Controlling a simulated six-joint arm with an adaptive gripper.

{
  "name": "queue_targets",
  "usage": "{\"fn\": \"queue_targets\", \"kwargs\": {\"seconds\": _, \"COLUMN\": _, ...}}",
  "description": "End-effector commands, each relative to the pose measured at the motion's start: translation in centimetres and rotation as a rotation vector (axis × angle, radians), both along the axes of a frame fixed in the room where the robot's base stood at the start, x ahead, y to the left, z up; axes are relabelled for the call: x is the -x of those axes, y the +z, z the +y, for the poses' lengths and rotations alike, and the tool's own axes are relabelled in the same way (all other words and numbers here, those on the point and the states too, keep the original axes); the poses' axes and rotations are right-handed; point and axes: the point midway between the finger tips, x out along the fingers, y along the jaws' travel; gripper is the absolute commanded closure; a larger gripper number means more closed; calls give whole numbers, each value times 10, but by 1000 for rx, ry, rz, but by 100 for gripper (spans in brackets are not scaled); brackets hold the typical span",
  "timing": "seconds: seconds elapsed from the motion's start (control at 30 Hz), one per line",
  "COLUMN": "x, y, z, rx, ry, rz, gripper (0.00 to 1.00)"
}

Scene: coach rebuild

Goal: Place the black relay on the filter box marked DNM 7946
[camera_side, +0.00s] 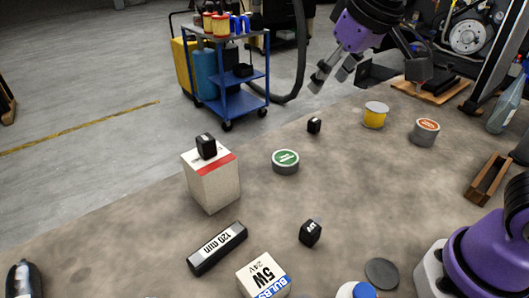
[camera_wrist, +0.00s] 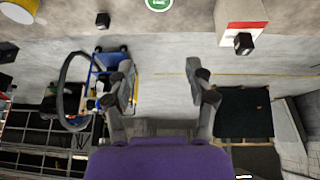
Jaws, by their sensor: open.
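A white box with a red stripe (camera_side: 212,183) stands on the worktop left of centre; no DNM 7946 marking is readable. A small black block, seemingly a relay (camera_side: 206,146), sits upright on its top, apart from my gripper. In the wrist view the box (camera_wrist: 238,12) and the block on it (camera_wrist: 243,43) show at the upper right. Two more small black blocks lie on the worktop, one behind (camera_side: 314,125) and one in front (camera_side: 310,233). My gripper (camera_side: 368,76) is open and empty, high at the back right; its spread fingers show in the wrist view (camera_wrist: 162,88).
A green-topped tin (camera_side: 285,161) lies right of the box. A yellow spool (camera_side: 375,114) and an orange-topped tin (camera_side: 425,131) stand at the right. A black 120 mm bar (camera_side: 217,248) and a bulb box (camera_side: 263,275) are in front. A blue cart (camera_side: 240,107) stands beyond.

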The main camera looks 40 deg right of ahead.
Motion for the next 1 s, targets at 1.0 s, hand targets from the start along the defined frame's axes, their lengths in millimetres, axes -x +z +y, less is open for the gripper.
{"fn": "queue_targets", "kwargs": {"seconds": 1.0, "x": 100, "y": -69, "z": -34, "rx": -48, "ry": 3, "rz": -27, "gripper": 38}}
